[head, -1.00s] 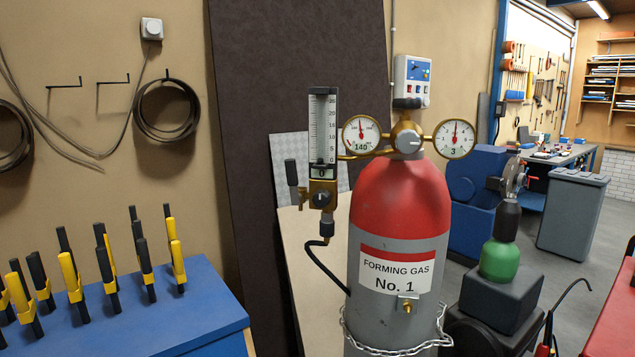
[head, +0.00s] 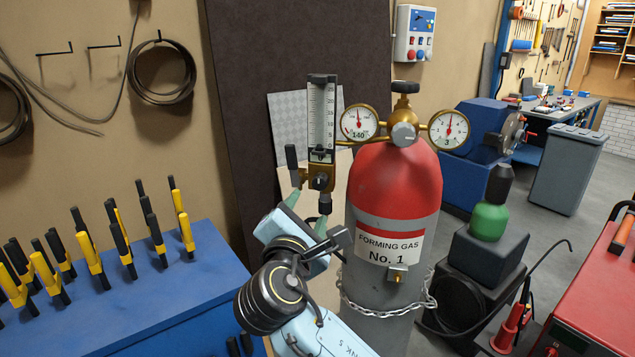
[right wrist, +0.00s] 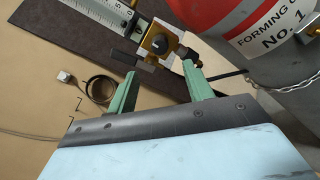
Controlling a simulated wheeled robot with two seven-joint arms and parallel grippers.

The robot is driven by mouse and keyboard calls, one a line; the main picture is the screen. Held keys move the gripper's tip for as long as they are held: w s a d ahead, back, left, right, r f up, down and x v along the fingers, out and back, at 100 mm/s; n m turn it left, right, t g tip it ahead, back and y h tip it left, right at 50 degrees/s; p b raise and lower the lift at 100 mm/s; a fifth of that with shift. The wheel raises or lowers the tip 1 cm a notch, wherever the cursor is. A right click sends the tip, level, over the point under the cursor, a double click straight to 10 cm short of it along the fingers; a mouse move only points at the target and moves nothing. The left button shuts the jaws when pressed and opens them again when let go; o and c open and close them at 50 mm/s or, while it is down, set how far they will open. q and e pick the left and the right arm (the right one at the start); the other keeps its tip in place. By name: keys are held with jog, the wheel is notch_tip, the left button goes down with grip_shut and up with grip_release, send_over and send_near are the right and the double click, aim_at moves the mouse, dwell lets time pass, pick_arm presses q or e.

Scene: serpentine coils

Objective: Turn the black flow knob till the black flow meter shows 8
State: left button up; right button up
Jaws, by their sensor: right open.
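The black flow meter (head: 321,115) stands upright left of the gas cylinder, with a pale scale on its front. Its reading is too small to tell in the head view. The black flow knob (head: 320,182) sits on the brass block below it. In the right wrist view the knob (right wrist: 160,43) shows a pale mark and lies just beyond the fingertips. My right gripper (head: 307,211) is open and empty, below and in front of the knob, apart from it. Its green fingers (right wrist: 159,70) show spread in the right wrist view. My left gripper is not in view.
The red and grey gas cylinder (head: 393,200) stands just right, with two dial gauges, a chain (head: 385,308) and a hose near it. A black-handled lever (head: 292,160) juts left of the knob. A blue bench (head: 170,310) with yellow-black clamps is at left.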

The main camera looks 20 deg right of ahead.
aim_at(318, 187)
jog(key=p+x, duration=0.2)
jog(key=x, duration=0.8)
jog(key=shift+w+d, duration=0.15)
jog(key=shift+w, duration=0.15)
jog(key=c, duration=1)
jog(key=shift+o, duration=0.2)
jog(key=shift+f, duration=0.1)
